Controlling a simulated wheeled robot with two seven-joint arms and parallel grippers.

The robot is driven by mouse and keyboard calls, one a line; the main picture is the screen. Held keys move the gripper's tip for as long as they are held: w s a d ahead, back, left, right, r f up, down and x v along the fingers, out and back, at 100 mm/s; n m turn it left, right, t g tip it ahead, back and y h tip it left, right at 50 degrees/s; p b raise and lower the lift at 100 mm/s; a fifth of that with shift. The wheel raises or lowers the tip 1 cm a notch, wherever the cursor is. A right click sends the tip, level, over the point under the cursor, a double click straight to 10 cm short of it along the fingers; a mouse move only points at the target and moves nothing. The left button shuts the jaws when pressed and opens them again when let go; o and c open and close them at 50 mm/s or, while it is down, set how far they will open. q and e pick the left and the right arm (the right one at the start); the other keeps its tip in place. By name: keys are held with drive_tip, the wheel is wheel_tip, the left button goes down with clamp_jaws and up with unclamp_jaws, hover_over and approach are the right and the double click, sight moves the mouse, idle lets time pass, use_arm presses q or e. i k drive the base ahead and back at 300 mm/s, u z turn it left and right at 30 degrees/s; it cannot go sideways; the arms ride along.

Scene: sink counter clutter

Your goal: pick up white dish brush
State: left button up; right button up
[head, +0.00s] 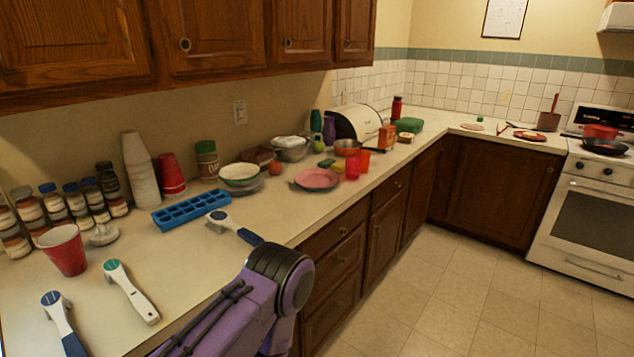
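A dish brush with a white handle and a green patch on its head (130,291) lies on the near left of the counter. Two similar tools with blue handles lie near it: one (62,322) to its left at the picture's bottom edge, the other (235,227) to its right by the counter's front edge. A purple and black link of my own arm rises from the bottom middle, over the counter's front edge. Neither of my grippers shows in the head view. No gripper is seen touching the white-handled brush.
A red cup (64,249) stands behind the white-handled brush, with several spice jars (54,204) along the wall. A blue ice tray (191,211), bowls (239,174) and a pink plate (317,179) lie farther along. Counter between brush and tray is clear.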

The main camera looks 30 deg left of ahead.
sight(114, 271)
drive_tip(key=i, duration=1.05)
drive_tip(key=z, duration=1.8)
drive_tip(key=i, duration=0.25)
drive_tip(key=u, duration=4.2)
drive_tip(key=k, duration=0.2)
drive_tip(key=u, duration=0.45)
